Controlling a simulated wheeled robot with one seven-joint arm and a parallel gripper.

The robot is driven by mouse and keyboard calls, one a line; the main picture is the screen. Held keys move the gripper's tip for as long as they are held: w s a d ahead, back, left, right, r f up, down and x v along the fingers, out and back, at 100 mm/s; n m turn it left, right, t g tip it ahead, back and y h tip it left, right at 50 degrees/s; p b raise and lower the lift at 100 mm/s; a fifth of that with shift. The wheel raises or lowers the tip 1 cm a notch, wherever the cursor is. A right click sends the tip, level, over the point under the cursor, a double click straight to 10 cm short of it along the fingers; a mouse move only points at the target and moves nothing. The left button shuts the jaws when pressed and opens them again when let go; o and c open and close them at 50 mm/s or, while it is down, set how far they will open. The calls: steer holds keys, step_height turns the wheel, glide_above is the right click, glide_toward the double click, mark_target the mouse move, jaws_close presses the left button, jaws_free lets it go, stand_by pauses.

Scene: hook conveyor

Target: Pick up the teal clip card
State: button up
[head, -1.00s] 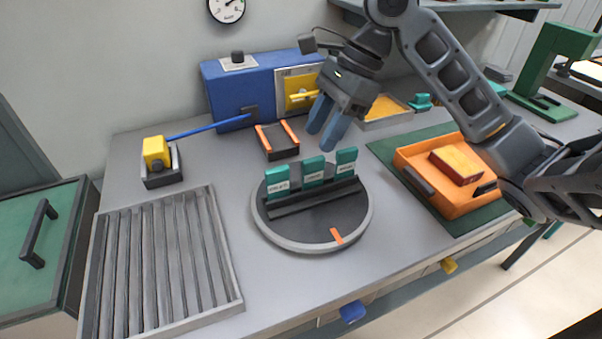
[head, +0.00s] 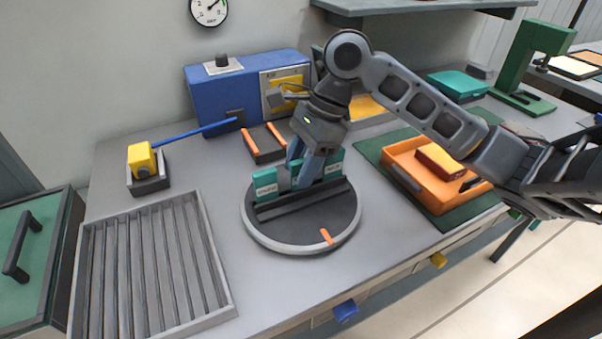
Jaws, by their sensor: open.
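Three teal clip cards stood in the dark slotted holder on the round turntable (head: 285,231). Now the left teal clip card (head: 265,185) and the right teal clip card (head: 334,166) show clearly, upright with white labels. The middle card is mostly hidden behind my fingers. My gripper (head: 303,179) is open, pointing down, with its blue-grey fingers at the middle card's place, between the outer two. I cannot tell whether the fingers touch that card.
A black holder with orange rails (head: 264,143) stands behind the turntable. An orange tray (head: 436,197) with a red and yellow box lies right. A ribbed grey tray (head: 218,302) lies left. A yellow block (head: 142,158) and a blue machine (head: 212,100) stand behind.

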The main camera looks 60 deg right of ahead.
jaws_close()
steer(key=shift+r, duration=0.1)
stand_by(0.4)
step_height(320, 180, up, 10)
steer(key=shift+f+p, duration=0.25)
steer(key=shift+p, duration=0.25)
step_height(320, 180, up, 5)
steer(key=p, duration=0.5)
steer(key=shift+r, duration=0.15)
stand_by(0.3)
